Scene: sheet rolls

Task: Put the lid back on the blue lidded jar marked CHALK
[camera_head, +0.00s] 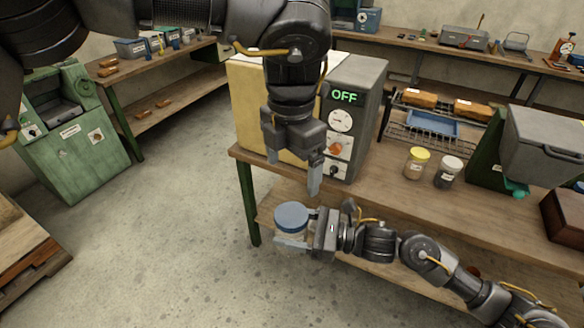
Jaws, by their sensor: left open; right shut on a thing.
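The jar (290,233) is held out in front of the table edge, over the floor. Its pale body is partly hidden by the fingers of my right gripper (292,230), which is shut on it from the right. A round blue lid (291,216) sits on top of the jar and looks level; I cannot tell how tightly it is seated. No CHALK marking is readable on the jar from here. My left gripper (294,172) is open and empty, pointing down above the jar and slightly to its right, apart from the lid.
The wooden workbench (390,198) carries a grey control box (352,115) reading OFF, a yellow-lidded jar (416,163), a white-lidded jar (449,172) and a wire rack (425,125). A green machine (68,133) stands at left. The floor (170,240) left of the jar is clear.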

